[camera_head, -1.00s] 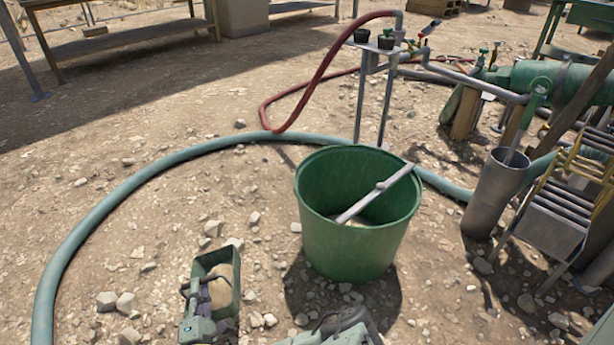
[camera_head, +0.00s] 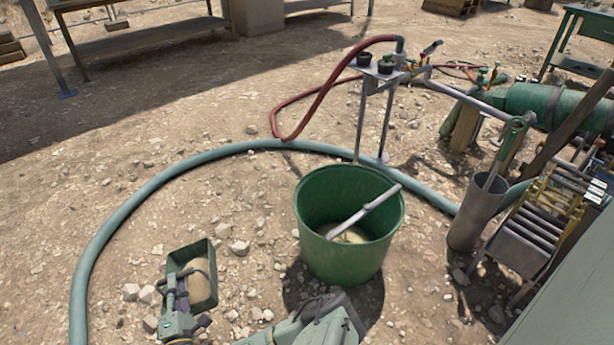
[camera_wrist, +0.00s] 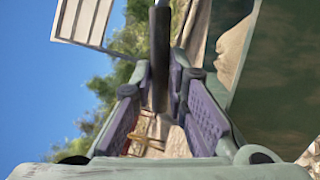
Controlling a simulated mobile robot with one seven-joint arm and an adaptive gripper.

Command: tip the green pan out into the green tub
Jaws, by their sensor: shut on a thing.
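The green pan (camera_head: 206,254) is held up at the lower left in the head view, with pale tan material (camera_head: 197,283) in it. My gripper (camera_head: 178,290) is shut on the pan's near-left side. In the wrist view the gripper's purple-padded fingers (camera_wrist: 165,100) close on a dark, narrow part, and the green pan (camera_wrist: 275,75) fills the right side. The green tub (camera_head: 345,265) stands upright on the ground to the right of the pan, clearly apart from it. A grey paddle (camera_head: 365,211) leans inside the tub over pale material (camera_head: 350,235).
A teal hose (camera_head: 150,187) curves behind the tub and down the left. A small metal stand (camera_head: 375,110) with a red hose (camera_head: 330,90) is behind. A grey metal cylinder (camera_head: 475,215) and yellow-and-grey steps (camera_head: 540,225) stand right. Stony ground lies between.

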